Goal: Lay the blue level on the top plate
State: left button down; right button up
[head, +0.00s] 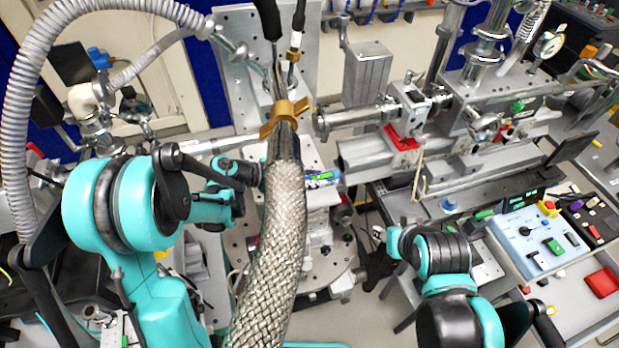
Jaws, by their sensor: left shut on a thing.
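The blue level (322,179), a small bar with a bright green vial, shows just right of a braided metal hose. My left gripper (250,174) reaches in from the left at the same height and is shut on the level. Its fingertips and the level's left part are hidden behind the hose. The top plate (312,153) is a pale grey plate with holes on a stage stack, partly covered by the hose. The level appears at its near edge; I cannot tell whether they touch. My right gripper (376,258) is a dark shape beside the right arm; its fingers are unclear.
The thick braided hose (270,240) with a brass clamp (285,116) hangs across the middle. A steel beam pipe (355,117) and rail assembly stand to the right. A blue control box (540,243) sits at the far right. A round perforated base (335,265) lies below the stage.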

aim_at(313, 200)
pick_arm(q)
jog(key=shift+w+a+f, duration=0.1)
jog(key=shift+f, duration=0.1)
jog(key=shift+s+f+b, duration=0.2)
jog(key=shift+f+b, duration=0.5)
jog(key=shift+f, duration=0.15)
jog(key=shift+f+b, duration=1.1)
jog(key=shift+f, duration=0.65)
jog(key=shift+f+b, duration=0.8)
